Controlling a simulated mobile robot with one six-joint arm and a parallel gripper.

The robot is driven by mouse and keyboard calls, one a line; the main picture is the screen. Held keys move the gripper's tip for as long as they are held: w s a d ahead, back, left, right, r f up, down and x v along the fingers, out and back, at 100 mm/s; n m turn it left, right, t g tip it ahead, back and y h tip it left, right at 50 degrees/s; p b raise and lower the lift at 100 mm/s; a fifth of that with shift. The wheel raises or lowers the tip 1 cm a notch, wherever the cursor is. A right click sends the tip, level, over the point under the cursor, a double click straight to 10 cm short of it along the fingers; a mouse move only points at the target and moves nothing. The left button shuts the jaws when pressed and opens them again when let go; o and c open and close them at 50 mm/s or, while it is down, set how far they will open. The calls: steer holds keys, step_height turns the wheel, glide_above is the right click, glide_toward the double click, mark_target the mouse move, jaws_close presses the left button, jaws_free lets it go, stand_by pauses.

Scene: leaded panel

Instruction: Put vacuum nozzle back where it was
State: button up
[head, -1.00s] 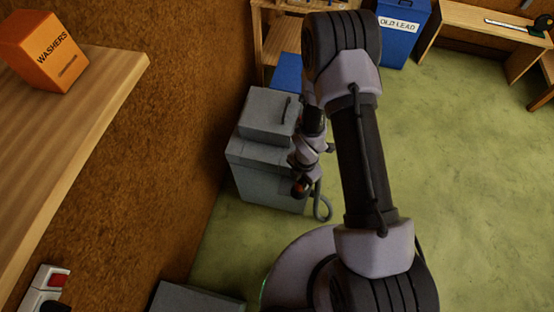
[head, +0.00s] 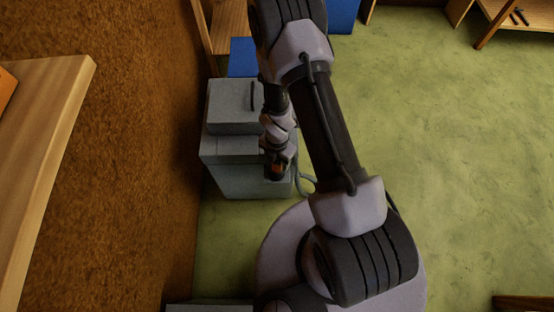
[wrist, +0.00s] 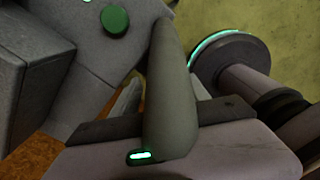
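The grey vacuum unit (head: 245,180) stands on the floor against the brown wall, with its lid box on top. Its grey hose (head: 304,183) curves out at the right front, beside my gripper (head: 277,170). The unit's grey body with a green round knob (wrist: 114,20) is near at upper left.
A wooden shelf (head: 45,150) juts from the wall at left. A blue bin (head: 342,14) and wooden furniture (head: 215,25) stand behind the unit. A grey box edge (head: 210,307) shows at bottom left. The green floor (head: 440,150) at right is clear.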

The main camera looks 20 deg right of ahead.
step_height(320, 180, up, 13)
steer(key=p, duration=1.2)
steer(key=shift+f, duration=0.2)
step_height(320, 180, up, 30)
steer(key=w+d+m+t, duration=0.1)
steer(key=w+m+t, duration=0.15)
steer(key=m, duration=1.25)
steer(key=s+a+r+m+t+y, duration=0.1)
steer(key=s+a+r+m, duration=0.1)
steer(key=s+r+m, duration=0.5)
steer(key=s+a+r+m+t+y, duration=0.1)
steer(key=s+a+r+m+t, duration=0.1)
steer(key=s+r+m, duration=0.5)
steer(key=shift+s+a+r+m, duration=0.3)
steer(key=shift+s+a+r, duration=0.25)
steer(key=shift+s+r, duration=0.2)
